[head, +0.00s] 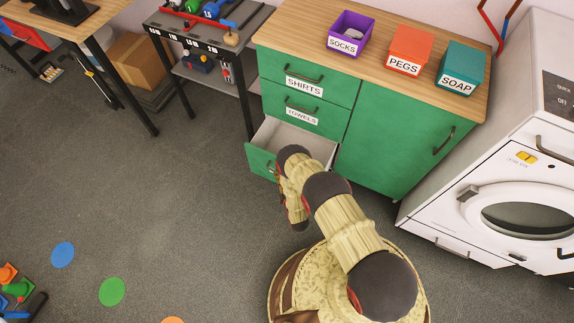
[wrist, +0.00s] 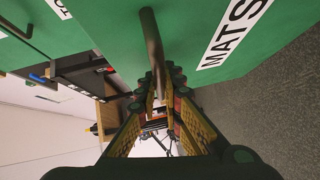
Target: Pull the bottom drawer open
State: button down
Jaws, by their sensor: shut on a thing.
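The bottom drawer (head: 259,161) of the green cabinet (head: 380,150) stands partly open, its pale inside showing. In the wrist view its green front (wrist: 130,25) carries a white MATS label (wrist: 236,30). My gripper (wrist: 160,90) is shut on the drawer's dark bar handle (wrist: 152,35), with a finger on each side of it. In the head view my arm covers the right part of the drawer front and most of the handle.
Above are the shut SHIRTS drawer (head: 330,86) and TOWELS drawer (head: 285,102). A white washing machine (head: 470,205) stands to the right. Grey floor lies clear left of the drawer, with coloured floor dots (head: 112,291) farther off.

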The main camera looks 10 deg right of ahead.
jog(key=shift+s+a, duration=0.65)
jog(key=shift+s, duration=0.3)
jog(key=shift+s+a, duration=0.65)
jog(key=shift+s, duration=0.25)
jog(key=c, duration=1.9)
grip_release()
jog(key=v, duration=0.7)
jog(key=shift+s, duration=0.2)
